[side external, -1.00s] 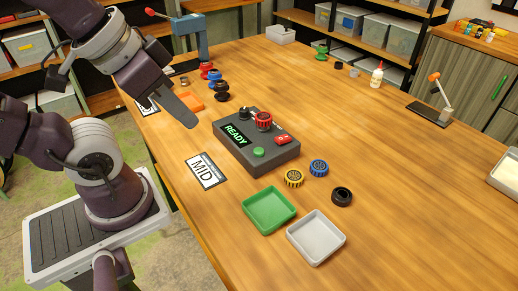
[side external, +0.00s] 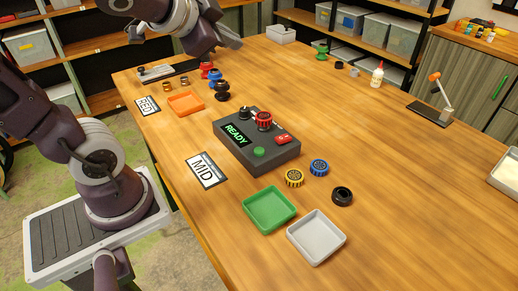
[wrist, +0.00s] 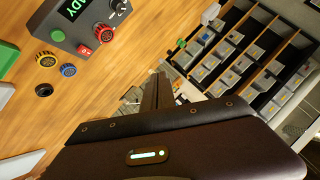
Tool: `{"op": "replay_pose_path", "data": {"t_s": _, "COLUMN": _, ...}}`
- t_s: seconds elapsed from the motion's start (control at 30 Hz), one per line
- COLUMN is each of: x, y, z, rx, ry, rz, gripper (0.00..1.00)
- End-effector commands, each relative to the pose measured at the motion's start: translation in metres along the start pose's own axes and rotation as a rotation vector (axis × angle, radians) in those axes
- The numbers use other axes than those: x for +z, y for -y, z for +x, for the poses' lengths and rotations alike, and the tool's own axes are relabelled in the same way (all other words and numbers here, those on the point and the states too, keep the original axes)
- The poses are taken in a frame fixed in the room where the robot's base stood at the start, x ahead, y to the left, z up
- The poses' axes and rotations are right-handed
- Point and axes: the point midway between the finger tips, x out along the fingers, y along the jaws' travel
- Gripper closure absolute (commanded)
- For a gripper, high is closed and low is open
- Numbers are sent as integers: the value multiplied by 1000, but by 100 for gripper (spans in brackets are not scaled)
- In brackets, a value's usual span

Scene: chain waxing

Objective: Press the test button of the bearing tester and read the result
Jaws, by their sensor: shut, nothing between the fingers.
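The dark grey bearing tester (side external: 268,162) stands mid-table in the side view, its display (side external: 236,134) reading READY in green. Its round green button (side external: 259,152) is uncovered, with a red switch (side external: 283,140) to the right. A red bearing (side external: 264,120) sits on top of the tester. The wrist view shows the tester (wrist: 72,22) cut off at the upper left, with the green button (wrist: 46,60) and red bearing (wrist: 104,34). My gripper (side external: 230,38) is shut and empty, high above the table's far part, well away from the tester. Its fingers also show in the wrist view (wrist: 157,92).
Yellow (side external: 294,178) and blue (side external: 319,168) bearings and a black ring (side external: 342,195) lie right of the tester. Green (side external: 290,211) and grey (side external: 316,260) trays are in front. Table at right is mostly clear.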

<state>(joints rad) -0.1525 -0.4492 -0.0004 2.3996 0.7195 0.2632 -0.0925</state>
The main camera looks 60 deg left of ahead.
Motion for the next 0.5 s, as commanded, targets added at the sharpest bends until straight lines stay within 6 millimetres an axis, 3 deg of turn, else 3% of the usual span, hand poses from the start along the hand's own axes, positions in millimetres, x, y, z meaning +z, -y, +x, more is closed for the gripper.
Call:
{"op": "replay_pose_path", "data": {"t_s": 0.1, "x": -37, "y": 5, "z": 41, "rx": 28, "ry": -186, "rz": 281, "gripper": 100}}
{"op": "replay_pose_path", "data": {"t_s": 0.2, "x": -49, "y": -25, "z": 64, "rx": 188, "ry": -347, "rz": 526, "gripper": 100}}
{"op": "replay_pose_path", "data": {"t_s": 0.33, "x": -23, "y": -76, "z": 68, "rx": 497, "ry": -491, "rz": 742, "gripper": 100}}
{"op": "replay_pose_path", "data": {"t_s": 0.5, "x": 15, "y": -106, "z": 52, "rx": 773, "ry": -560, "rz": 842, "gripper": 100}}
